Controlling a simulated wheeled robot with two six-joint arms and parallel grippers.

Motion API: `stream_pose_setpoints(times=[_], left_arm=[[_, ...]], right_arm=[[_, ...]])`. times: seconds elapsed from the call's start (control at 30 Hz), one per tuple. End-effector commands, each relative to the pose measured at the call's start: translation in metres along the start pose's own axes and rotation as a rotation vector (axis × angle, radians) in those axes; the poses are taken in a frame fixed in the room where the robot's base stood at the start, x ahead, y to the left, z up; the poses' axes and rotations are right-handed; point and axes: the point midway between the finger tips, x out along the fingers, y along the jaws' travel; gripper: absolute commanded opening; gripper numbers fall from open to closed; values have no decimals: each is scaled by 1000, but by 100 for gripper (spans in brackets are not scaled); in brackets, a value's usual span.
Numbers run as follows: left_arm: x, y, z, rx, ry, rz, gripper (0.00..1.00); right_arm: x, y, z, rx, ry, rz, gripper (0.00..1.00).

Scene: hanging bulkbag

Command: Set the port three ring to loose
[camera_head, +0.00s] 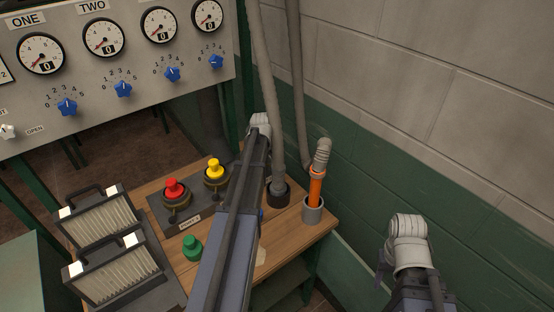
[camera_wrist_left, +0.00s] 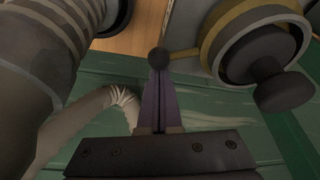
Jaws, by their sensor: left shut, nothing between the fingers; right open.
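In the left wrist view a brass-coloured ring (camera_wrist_left: 212,35) sits around a grey port with a dark round knob (camera_wrist_left: 285,90). A short lever ends in a dark ball (camera_wrist_left: 158,60). My left gripper (camera_wrist_left: 160,78) is shut and empty, its tips at or just below the ball; I cannot tell whether they touch. In the head view my left arm hides that gripper and part of the bench. Ringed ports with a red cap (camera_head: 175,190) and a yellow cap (camera_head: 214,170) show left of the arm.
The wooden bench (camera_head: 290,238) carries a green knob (camera_head: 192,247), two pleated filters (camera_head: 100,220) and an orange hose end (camera_head: 316,188). A grey hose (camera_head: 262,60) rises behind my arm. The gauge panel (camera_head: 150,85) stands behind; a wall (camera_head: 460,130) bounds the right.

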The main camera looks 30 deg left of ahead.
Motion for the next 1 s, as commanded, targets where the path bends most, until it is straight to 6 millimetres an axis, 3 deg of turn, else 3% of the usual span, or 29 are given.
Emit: stream_pose_setpoints(times=[0.53,1.0], left_arm=[[-15,1,40,388,0,144,0],[-26,-12,72,746,0,275,0]], right_arm=[[0,0,0,0,0,0,50],[0,0,0,0,0,0,50]])
